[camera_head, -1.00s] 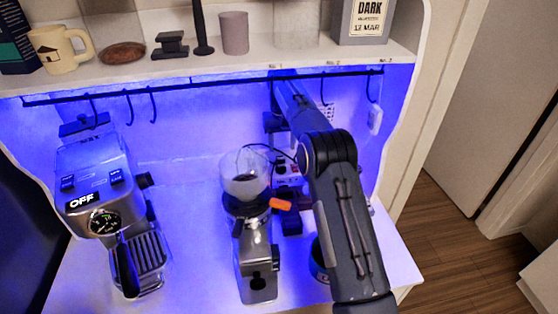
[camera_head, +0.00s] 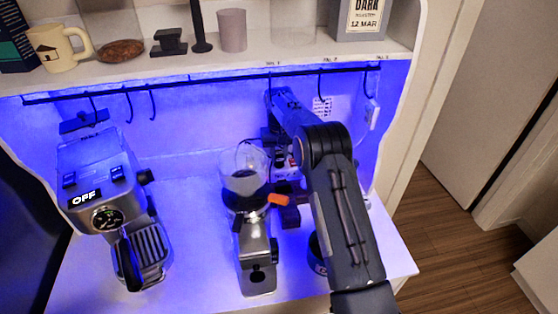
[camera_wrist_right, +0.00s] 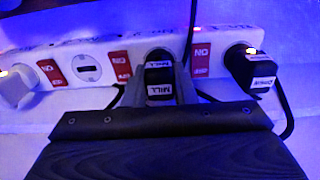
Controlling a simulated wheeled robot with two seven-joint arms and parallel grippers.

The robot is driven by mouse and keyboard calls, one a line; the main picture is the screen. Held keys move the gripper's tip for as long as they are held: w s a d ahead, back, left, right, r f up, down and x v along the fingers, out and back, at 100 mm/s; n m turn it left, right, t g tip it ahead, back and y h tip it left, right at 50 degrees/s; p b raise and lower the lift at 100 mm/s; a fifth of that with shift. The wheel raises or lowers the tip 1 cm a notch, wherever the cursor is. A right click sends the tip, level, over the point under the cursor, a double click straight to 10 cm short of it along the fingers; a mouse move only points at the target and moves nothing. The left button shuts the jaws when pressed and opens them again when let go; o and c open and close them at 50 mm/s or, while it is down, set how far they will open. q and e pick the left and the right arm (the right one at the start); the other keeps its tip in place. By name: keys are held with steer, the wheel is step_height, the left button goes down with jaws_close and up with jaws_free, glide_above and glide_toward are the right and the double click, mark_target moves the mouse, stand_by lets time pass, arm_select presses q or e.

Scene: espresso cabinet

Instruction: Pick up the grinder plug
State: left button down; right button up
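The grinder plug is the black plug labelled MILL (camera_wrist_right: 159,80), seated in the white power strip (camera_wrist_right: 98,62) in the right wrist view. My right gripper (camera_wrist_right: 160,92) has one finger on each side of this plug, close against it, with no clear gap; it looks shut on it. In the head view the power strip (camera_head: 281,160) is partly hidden behind the grinder (camera_head: 256,255) and my right arm, and the plug cannot be made out. My left gripper is not in view.
A black plug (camera_wrist_right: 247,68) sits to the right on the strip and a white plug (camera_wrist_right: 17,88) to the left. Black cables run nearby. The espresso machine (camera_head: 100,190) stands at left, reading OFF. A shelf (camera_head: 215,62) with hooks hangs above.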

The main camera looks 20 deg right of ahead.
mark_target(279, 154)
jaws_close()
steer(key=shift+r, duration=0.15)
steer(key=shift+w+r+b, duration=0.15)
steer(key=shift+r+b, duration=0.2)
steer(key=shift+r, duration=0.1)
step_height(279, 154, up, 2)
steer(key=shift+r+b, duration=0.1)
steer(key=shift+b, duration=0.3)
steer(key=shift+s+a+r, duration=0.1)
steer(key=shift+s, duration=0.3)
steer(key=s+a+b, duration=0.1)
steer(key=s+b, duration=0.1)
steer(key=s, duration=0.3)
steer(key=s+a+b, duration=0.1)
steer(key=s+b, duration=0.1)
steer(key=s, duration=0.3)
steer(key=s+a+b, duration=0.2)
steer(key=s+b, duration=0.1)
steer(key=s, duration=0.2)
steer(key=shift+s, duration=0.1)
steer(key=shift+s+a, duration=0.2)
steer(key=shift+s, duration=0.65)
